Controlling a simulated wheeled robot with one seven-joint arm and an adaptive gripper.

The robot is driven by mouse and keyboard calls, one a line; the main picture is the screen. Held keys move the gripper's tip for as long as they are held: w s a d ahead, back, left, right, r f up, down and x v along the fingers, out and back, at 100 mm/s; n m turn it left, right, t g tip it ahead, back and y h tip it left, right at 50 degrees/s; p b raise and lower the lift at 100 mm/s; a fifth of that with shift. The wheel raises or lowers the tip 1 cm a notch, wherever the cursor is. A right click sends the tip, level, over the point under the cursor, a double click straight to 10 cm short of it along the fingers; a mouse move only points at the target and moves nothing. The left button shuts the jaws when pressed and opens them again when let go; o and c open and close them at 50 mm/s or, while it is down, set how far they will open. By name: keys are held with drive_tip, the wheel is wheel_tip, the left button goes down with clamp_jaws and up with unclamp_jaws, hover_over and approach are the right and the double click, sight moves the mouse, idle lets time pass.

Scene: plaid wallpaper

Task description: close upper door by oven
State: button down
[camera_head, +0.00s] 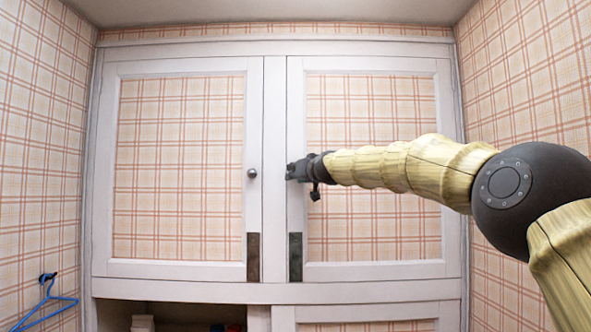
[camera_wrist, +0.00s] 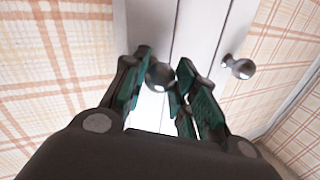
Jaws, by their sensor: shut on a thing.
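Two upper cupboard doors fill the head view, the left door (camera_head: 180,268) and the right door (camera_head: 380,271), both white-framed with plaid panels. Both look flush with the frame; a small gap would be hard to tell. The left door's round knob (camera_head: 252,173) is bare and also shows in the wrist view (camera_wrist: 240,67). My gripper (camera_head: 295,171) reaches from the right to the inner edge of the right door. In the wrist view my gripper (camera_wrist: 165,88) is shut on the right door's knob (camera_wrist: 158,75). In the head view, the gripper hides that knob. No oven is in view.
A white frame post stands between the doors. Below is an open compartment (camera_head: 170,315) at left and another plaid-panelled door (camera_head: 370,325) at right. A blue hanger (camera_head: 45,303) hangs on the left wall. Plaid side walls stand close on both sides.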

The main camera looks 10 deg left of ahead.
drive_tip(key=shift+a, duration=0.25)
drive_tip(key=c, duration=1.5)
unclamp_jaws()
drive_tip(key=o, duration=0.3)
drive_tip(key=shift+w+a+f, duration=0.1)
drive_tip(key=shift+w+a, duration=0.1)
drive_tip(key=shift+a, duration=0.05)
drive_tip(key=shift+o, duration=0.5)
drive_tip(key=shift+w+a+f, duration=0.15)
drive_tip(key=shift+a, duration=0.3)
drive_tip(key=shift+d, duration=0.6)
drive_tip(key=shift+a, duration=0.25)
